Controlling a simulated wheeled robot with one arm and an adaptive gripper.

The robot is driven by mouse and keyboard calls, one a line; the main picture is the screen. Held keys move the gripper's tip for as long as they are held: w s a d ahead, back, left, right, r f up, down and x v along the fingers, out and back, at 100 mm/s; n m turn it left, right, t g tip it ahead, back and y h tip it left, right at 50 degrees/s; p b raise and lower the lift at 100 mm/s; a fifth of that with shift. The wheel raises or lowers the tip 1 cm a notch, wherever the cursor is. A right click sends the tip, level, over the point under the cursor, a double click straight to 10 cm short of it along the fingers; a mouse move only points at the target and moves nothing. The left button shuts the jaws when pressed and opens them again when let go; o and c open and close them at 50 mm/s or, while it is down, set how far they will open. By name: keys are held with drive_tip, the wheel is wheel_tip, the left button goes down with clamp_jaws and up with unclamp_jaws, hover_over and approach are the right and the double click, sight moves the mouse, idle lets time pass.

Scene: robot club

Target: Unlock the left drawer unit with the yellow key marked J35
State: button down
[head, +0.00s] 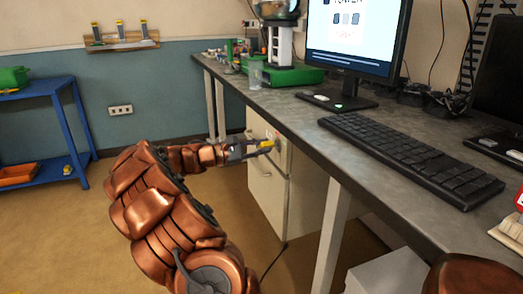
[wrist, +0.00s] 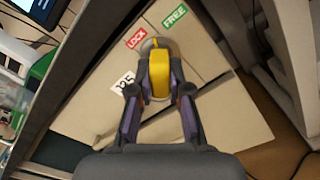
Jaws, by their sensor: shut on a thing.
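The pale drawer unit (head: 267,192) stands under the long desk, and its front fills much of the wrist view (wrist: 215,110). My gripper (wrist: 159,88) is shut on the yellow key (wrist: 158,72), with one finger on each side of its bow; it also shows in the head view (head: 264,147). The key's far end meets a round lock (wrist: 148,45) on the unit's front; how deep it sits is hidden. A red LOCK label (wrist: 136,38) and a green FREE label (wrist: 175,16) are beside the lock. A white tag (wrist: 123,83), partly covered by a finger, ends in "35".
The grey desk (head: 325,125) overhangs the unit, with a desk leg (head: 333,235) to its right. A keyboard (head: 410,155) and monitor (head: 352,40) are on top. A blue shelf (head: 50,180) stands far left. The floor between is clear.

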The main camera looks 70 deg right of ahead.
drive_tip(key=shift+f+m+b, duration=0.15)
drive_tip(key=shift+m+b, duration=2.75)
drive_tip(key=shift+b, duration=1.1)
drive_tip(key=shift+c, duration=2.4)
unclamp_jaws()
drive_tip(key=shift+w+a, duration=0.1)
drive_tip(key=p+v, duration=0.2)
drive_tip(key=v, duration=0.6)
drive_tip(key=shift+w+a, duration=0.25)
drive_tip(key=shift+a, duration=0.05)
